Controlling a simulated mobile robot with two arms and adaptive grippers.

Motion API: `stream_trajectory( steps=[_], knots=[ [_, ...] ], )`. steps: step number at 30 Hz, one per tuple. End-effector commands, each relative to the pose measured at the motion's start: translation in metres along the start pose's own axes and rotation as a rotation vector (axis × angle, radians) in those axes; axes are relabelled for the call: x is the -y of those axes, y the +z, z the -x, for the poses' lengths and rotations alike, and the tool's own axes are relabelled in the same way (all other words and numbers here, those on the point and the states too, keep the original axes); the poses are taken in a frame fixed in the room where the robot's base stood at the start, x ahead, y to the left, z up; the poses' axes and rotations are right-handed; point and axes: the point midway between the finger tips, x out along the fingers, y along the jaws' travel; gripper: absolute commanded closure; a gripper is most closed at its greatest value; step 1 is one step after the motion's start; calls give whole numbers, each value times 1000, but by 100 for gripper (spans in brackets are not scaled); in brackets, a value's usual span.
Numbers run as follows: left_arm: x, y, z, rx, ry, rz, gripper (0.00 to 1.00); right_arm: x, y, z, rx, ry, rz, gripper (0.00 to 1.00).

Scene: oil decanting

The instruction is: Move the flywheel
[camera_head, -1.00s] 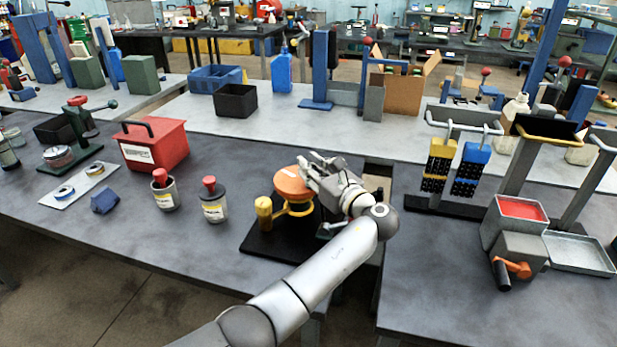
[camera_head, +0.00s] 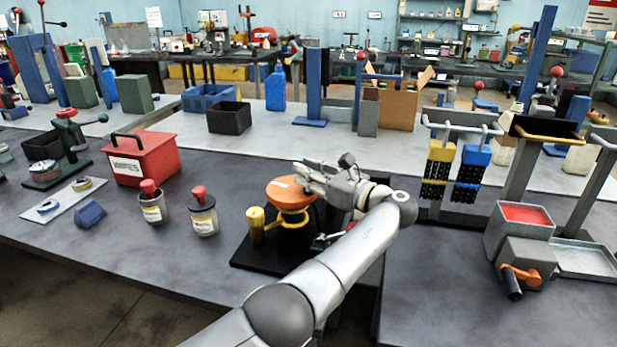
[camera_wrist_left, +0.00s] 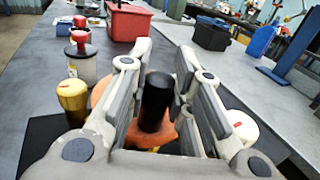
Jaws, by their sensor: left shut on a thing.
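An orange round wheel (camera_head: 289,196), which I take to be the flywheel, sits in a yellow bracket (camera_head: 288,219) on a black base plate (camera_head: 262,258). A yellow knob (camera_head: 256,224) stands beside it. My left gripper (camera_head: 303,178) is at the wheel's right upper edge and covers part of it. In the left wrist view the left gripper (camera_wrist_left: 163,75) has its fingers on both sides of a black upright handle (camera_wrist_left: 155,100). Orange wheel surface (camera_wrist_left: 171,135) shows below the handle. My right gripper is not in view.
Two grey canisters with red knobs (camera_head: 203,214) stand left of the base plate, near a red box (camera_head: 143,158). To the right are a rack with yellow and blue blocks (camera_head: 440,165) and a red-topped grey bin (camera_head: 520,232). A gap separates the two dark tables.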

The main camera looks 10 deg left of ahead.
Motion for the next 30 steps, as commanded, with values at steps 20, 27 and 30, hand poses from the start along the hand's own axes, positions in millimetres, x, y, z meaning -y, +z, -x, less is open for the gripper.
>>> stream_trajectory(
  steps=[20,27,30],
  knots=[
    [0,0,0,0,2,0,57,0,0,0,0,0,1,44],
    [0,1,0,0,2,1,57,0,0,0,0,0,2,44],
    [0,10,0,0,2,4,57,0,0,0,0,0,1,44]
  ],
)
